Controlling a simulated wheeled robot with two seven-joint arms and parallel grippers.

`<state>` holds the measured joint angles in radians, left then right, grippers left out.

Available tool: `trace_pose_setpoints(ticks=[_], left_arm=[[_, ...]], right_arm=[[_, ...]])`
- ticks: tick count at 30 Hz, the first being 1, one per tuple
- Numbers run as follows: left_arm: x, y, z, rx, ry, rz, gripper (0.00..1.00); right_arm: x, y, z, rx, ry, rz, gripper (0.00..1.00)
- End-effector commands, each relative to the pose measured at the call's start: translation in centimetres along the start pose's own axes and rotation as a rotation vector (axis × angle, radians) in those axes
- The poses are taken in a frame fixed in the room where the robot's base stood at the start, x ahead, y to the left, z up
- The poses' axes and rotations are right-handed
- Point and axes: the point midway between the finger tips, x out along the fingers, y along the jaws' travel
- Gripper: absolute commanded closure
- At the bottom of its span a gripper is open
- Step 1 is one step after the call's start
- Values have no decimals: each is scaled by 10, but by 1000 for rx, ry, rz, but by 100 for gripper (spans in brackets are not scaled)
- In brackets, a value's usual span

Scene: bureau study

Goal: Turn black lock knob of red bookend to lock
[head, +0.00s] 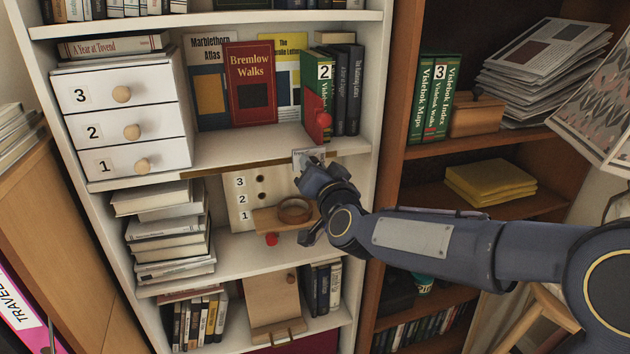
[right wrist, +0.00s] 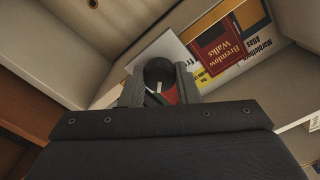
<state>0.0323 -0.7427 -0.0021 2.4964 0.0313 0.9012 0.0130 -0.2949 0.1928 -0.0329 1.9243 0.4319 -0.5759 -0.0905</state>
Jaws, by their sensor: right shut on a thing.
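The red bookend (head: 310,101) stands on the upper shelf beside a green book numbered 2, with a rounded red part at its front. My right gripper (head: 308,160) is in front of that shelf's edge, below the bookend in the head view. In the right wrist view a round black knob (right wrist: 158,72) sits between the fingers of my right gripper (right wrist: 158,90), which is shut on it. A red patch of the bookend (right wrist: 171,96) shows just behind the knob. The knob cannot be made out in the head view. My left gripper is not in view.
A white drawer unit (head: 150,112) stands left on the same shelf. Upright books, including red Bremlow Walks (head: 250,107), stand behind. A wooden tape-like ring (head: 295,210) and a red knob (head: 271,239) are below. A brown bookcase (head: 395,120) adjoins on the right.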

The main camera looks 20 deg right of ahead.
Motion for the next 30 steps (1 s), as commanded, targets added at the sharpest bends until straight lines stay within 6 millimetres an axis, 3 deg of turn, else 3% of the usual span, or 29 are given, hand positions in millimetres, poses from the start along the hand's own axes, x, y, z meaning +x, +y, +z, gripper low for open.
trace_pose_setpoints(ticks=[18, 30], left_arm=[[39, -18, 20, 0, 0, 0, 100], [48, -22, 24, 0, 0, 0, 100]], right_arm=[[0, 2, 2, 554, 1, 0, 94], [0, 2, 1, 740, 0, 1, 94]])
